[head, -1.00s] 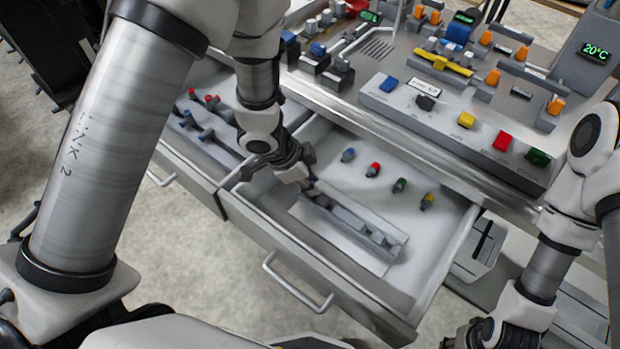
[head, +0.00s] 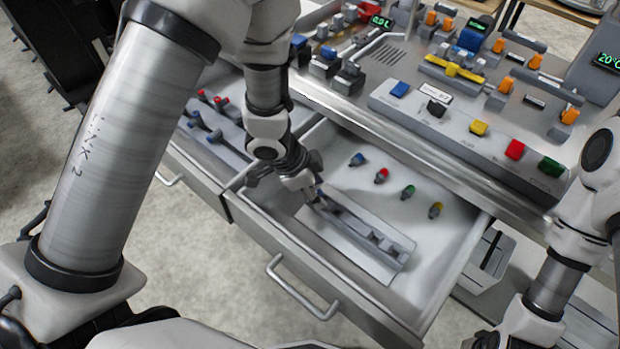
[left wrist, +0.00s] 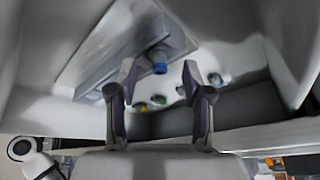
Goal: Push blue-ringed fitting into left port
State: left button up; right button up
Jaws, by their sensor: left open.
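My left gripper (head: 315,193) is in the open drawer at the left end of a grey block with ports (head: 365,240). In the left wrist view the gripper (left wrist: 160,74) is open, with its fingers spread. A blue-ringed fitting (left wrist: 160,66) stands at the block (left wrist: 125,68) between and just beyond the fingertips. It appears to be at the left port, but how deep it sits I cannot tell. In the head view the gripper hides that spot. My right gripper is out of view.
Blue (head: 358,159), red (head: 381,175), green (head: 407,192) and yellow (head: 435,210) pieces stand in a row on the drawer floor behind the block. The drawer's front wall (head: 300,255) is close. The counter edge (head: 400,140) overhangs behind.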

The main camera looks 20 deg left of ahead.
pick_arm(q)
jog(key=v, duration=1.1)
jog(key=shift+r, duration=0.15)
jog(key=shift+a, duration=0.1)
